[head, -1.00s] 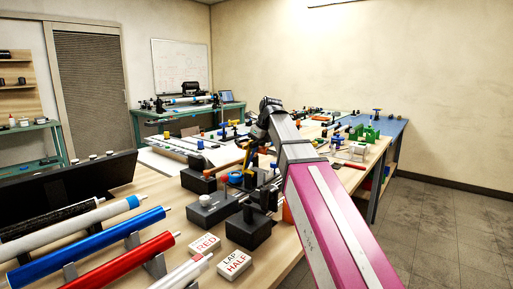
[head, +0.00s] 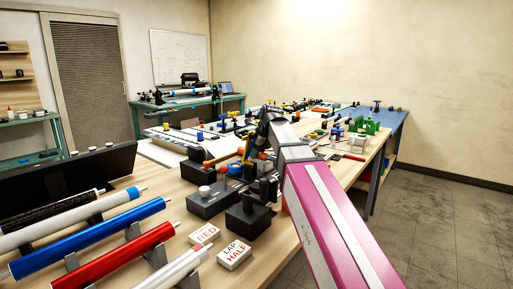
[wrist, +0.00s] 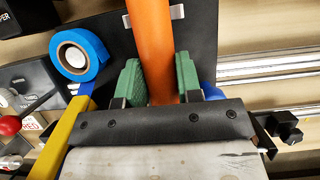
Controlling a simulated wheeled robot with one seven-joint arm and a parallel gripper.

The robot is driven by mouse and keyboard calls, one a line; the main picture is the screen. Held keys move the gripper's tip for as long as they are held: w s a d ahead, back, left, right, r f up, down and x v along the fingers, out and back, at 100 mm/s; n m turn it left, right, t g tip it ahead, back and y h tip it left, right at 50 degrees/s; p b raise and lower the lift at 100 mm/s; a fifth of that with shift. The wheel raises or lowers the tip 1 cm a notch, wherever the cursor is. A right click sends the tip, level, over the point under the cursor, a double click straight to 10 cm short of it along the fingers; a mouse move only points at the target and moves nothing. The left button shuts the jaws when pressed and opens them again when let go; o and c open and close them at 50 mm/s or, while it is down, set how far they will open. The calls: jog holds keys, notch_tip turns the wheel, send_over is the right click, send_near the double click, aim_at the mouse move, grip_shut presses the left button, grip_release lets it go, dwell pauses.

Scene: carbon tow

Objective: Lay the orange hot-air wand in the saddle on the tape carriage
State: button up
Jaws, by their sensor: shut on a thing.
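The orange hot-air wand (wrist: 152,35) shows in the wrist view as a thick rod running up out of the top edge. My gripper (wrist: 158,82) is shut on it, with a green pad on each side. The wand lies over a dark plate (wrist: 203,42), with small pale bracket pieces (wrist: 177,12) on both sides of it, which look like the saddle. I cannot tell whether the wand touches them.
A blue tape roll (wrist: 78,52) and a yellow bar (wrist: 65,135) are left of my gripper in the wrist view. Metal rails (wrist: 270,65) run on the right. Dark blocks (head: 212,200), label blocks (head: 235,254) and coloured rollers (head: 90,238) crowd the near bench.

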jog(key=shift+f, duration=0.9)
dwell(0.4)
jog(key=o, duration=1.1)
jog(key=shift+c, duration=0.2)
jog(key=shift+r, duration=0.1)
jog(key=v, duration=1)
jog(key=shift+d+r, duration=0.1)
jog(key=shift+r, duration=0.2)
jog(key=shift+s, duration=0.1)
